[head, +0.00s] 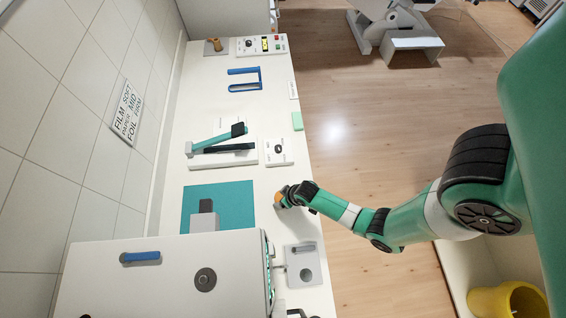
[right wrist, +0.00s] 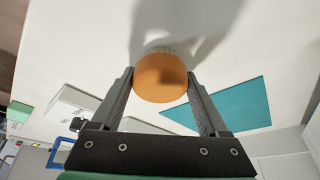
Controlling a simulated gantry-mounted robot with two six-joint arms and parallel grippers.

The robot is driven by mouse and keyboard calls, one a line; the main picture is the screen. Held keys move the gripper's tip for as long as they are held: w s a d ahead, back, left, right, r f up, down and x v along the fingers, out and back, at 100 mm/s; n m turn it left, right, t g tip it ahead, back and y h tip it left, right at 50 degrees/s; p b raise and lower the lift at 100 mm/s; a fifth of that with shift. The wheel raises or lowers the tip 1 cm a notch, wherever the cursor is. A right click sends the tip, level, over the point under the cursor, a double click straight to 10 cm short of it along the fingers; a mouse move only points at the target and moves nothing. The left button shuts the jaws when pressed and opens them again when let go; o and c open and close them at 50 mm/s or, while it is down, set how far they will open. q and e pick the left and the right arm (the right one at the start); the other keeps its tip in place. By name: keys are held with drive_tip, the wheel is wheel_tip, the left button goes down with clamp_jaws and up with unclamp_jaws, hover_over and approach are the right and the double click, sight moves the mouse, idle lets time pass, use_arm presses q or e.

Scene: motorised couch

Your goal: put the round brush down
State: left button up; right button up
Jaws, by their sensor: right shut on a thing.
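The round brush shows as an orange rounded handle (right wrist: 160,79) with a pale bristle end (right wrist: 166,48) beyond it, towards the white counter. My right gripper (right wrist: 161,90) is shut on the orange part, one finger on each side. In the head view the right gripper (head: 284,196) is low at the counter's right edge, right of the teal mat, with a bit of orange (head: 278,199) showing. I cannot tell whether the bristles touch the counter. I do not make out my left gripper.
The white counter (head: 225,172) carries a teal mat (head: 230,192) with a grey block, a green-handled device (head: 222,146), a small dial box (head: 279,151), a blue frame (head: 244,86) and a grey plate (head: 305,276). A large white machine (head: 170,285) stands at the near end.

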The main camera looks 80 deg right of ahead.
drive_tip(key=shift+f, duration=0.15)
drive_tip(key=o, duration=1.4)
drive_tip(key=p+v, duration=0.8)
drive_tip(key=v, duration=0.4)
